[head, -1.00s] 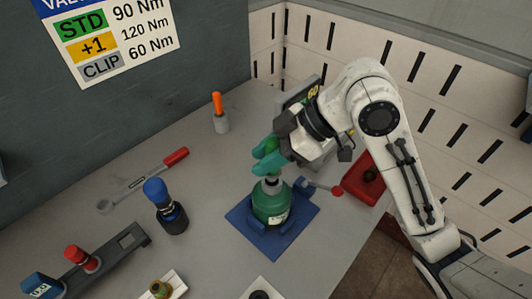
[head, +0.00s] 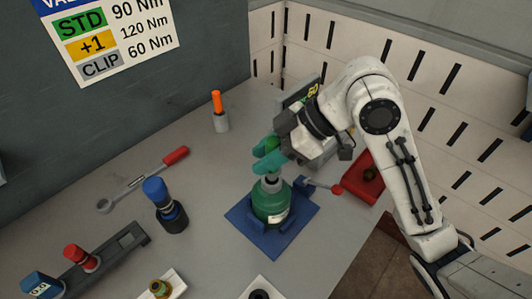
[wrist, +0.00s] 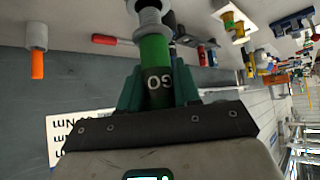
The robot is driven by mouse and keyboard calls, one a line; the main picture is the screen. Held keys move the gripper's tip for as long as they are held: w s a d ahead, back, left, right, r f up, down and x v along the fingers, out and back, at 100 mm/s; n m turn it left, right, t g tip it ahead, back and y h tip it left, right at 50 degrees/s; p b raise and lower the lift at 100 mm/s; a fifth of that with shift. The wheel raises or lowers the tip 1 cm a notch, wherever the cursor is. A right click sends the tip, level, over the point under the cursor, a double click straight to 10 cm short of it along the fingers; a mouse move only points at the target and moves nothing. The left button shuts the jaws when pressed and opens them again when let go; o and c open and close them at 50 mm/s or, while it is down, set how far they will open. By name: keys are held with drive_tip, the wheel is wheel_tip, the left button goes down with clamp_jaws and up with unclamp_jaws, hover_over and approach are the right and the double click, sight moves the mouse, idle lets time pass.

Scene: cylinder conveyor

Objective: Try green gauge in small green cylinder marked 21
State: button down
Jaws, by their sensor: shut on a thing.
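My gripper (head: 268,157) has teal fingers shut on the green gauge (wrist: 155,60), held upright above the green cylinder. In the wrist view the gauge is a green barrel with white lettering and a grey ringed end. The small green cylinder (head: 272,206) stands upright in a blue holder (head: 272,245) on the bench. A pale label shows low on its side, but its number is too small to read. The gauge's grey end is at the cylinder's top opening; I cannot tell whether it is inside. The fingers hide much of the gauge in the head view.
Left are a blue-topped gauge (head: 156,190), a red-handled wrench (head: 143,180) and a dark rack (head: 122,246). An orange-handled tool (head: 219,112) stands behind.

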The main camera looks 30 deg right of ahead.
drive_tip(key=shift+f+b, duration=1.25)
drive_tip(key=shift+f, duration=0.2)
drive_tip(key=shift+r, duration=0.15)
idle(0.6)
drive_tip(key=shift+r+p, duration=3.15)
drive_tip(key=shift+r, duration=0.45)
